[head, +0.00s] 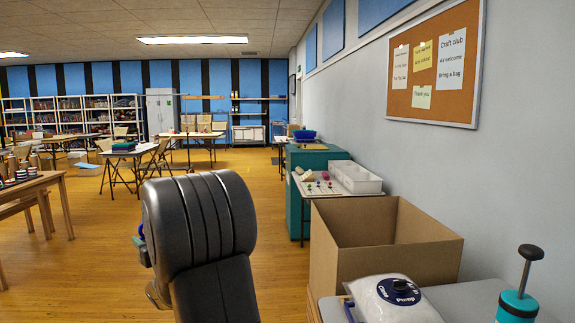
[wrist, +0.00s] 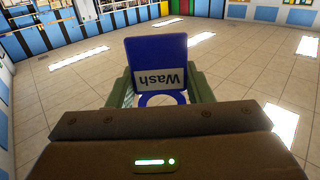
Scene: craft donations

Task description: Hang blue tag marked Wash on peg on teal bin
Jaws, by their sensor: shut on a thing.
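The blue tag (wrist: 157,52) shows in the wrist view with a white label reading Wash, upside down in the picture. It has a ring-shaped hole at its lower end, close to my gripper. My gripper (wrist: 162,88) is shut on the tag, with a green finger at each side of it. In the head view my arm hides most of the gripper; only a small part shows at its left edge. I cannot make out a teal bin with a peg in either view.
An open cardboard box (head: 385,240), a clear bag (head: 393,300) and a teal pump (head: 517,305) stand close at right. A wooden table (head: 35,183) is at left. The wooden floor between is clear.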

